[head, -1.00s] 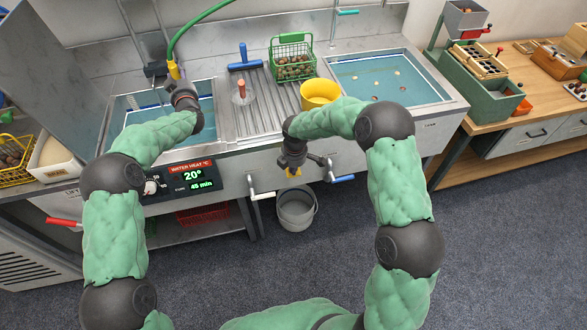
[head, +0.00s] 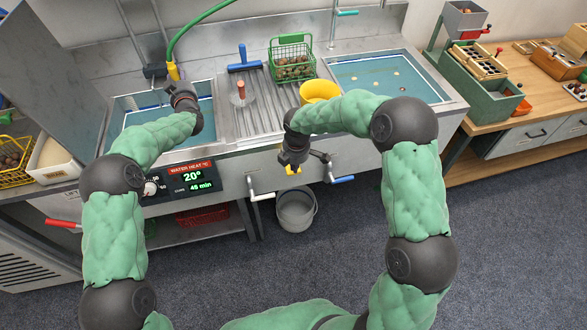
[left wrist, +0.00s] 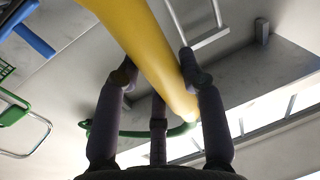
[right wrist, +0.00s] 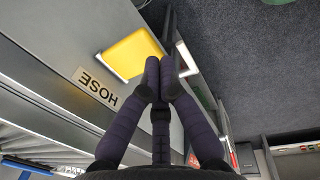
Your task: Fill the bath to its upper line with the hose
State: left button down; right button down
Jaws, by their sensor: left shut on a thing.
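The bath is the left steel basin (head: 119,118) with blue water in it; my left arm hides much of it, and I cannot make out its lines. The green hose (head: 205,20) comes down from above and ends in a yellow nozzle (head: 173,72). My left gripper (head: 181,88) is shut on the nozzle at the back of the bath; the nozzle also lies between its fingers in the left wrist view (left wrist: 150,45). My right gripper (head: 292,163) is at the counter's front, its fingertips together in the right wrist view (right wrist: 160,78), beside a yellow part (right wrist: 130,52) near the HOSE label (right wrist: 97,88).
The heat panel (head: 190,177) reads 20° and 45 min. A white-handled lever (head: 262,196) and a blue-handled lever (head: 343,179) flank my right gripper. A grey bucket (head: 296,212) stands below. A yellow tub (head: 318,91) and green basket (head: 292,68) stand on the counter.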

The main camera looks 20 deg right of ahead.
jog(key=s+r, duration=0.3)
jog(key=r, duration=0.4)
jog(key=shift+s+r, duration=0.15)
jog(key=shift+r, duration=0.05)
dwell(0.8)
jog(key=w+r+g, duration=0.1)
jog(key=w+r, duration=0.3)
jog(key=w, duration=0.3)
jog(key=shift+d, duration=0.15)
notch_tip(320, 180, down, 14)
jog(key=shift+f, duration=0.1)
dwell(0.7)
